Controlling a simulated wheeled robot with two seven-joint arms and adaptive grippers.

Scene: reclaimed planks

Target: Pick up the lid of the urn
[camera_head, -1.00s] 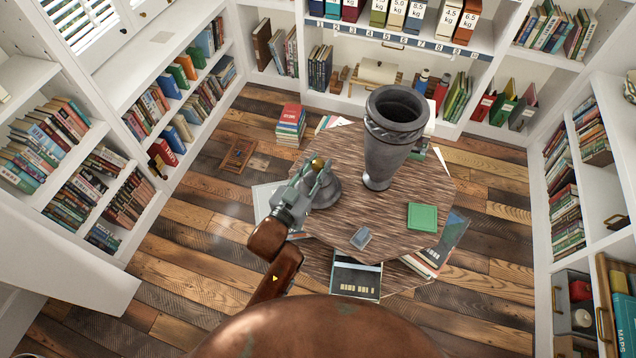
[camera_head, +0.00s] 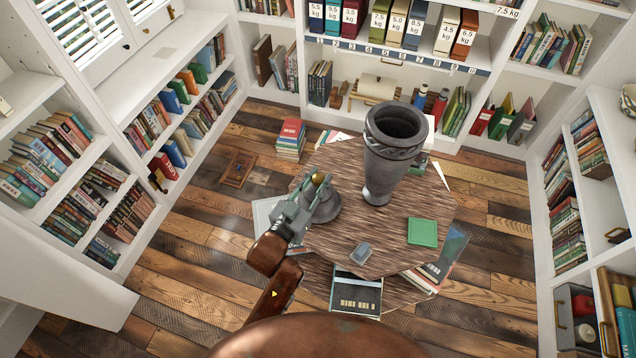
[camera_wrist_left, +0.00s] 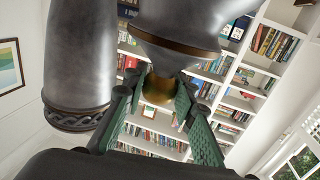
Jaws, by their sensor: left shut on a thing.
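The grey urn (camera_head: 385,168) stands upright and open-topped on the wooden table (camera_head: 410,205). Its dark grey lid (camera_head: 328,208), with a round gold knob (camera_head: 318,178), is left of it, apart from it. The lid appears to rest on the table; I cannot tell whether there is a gap beneath it. My left gripper (camera_head: 318,188) is shut on the lid's knob. In the left wrist view the green-padded fingers (camera_wrist_left: 160,100) sit on both sides of the gold knob (camera_wrist_left: 157,88), with the lid (camera_wrist_left: 185,25) beyond and the urn (camera_wrist_left: 78,60) at left. My right gripper is not in view.
A green box (camera_head: 422,232) and a small blue-grey item (camera_head: 360,253) lie on the table's front right. Books stick out around the table's lower level. A book stack (camera_head: 291,140) and a wooden item (camera_head: 237,169) are on the floor. Bookshelves line the walls.

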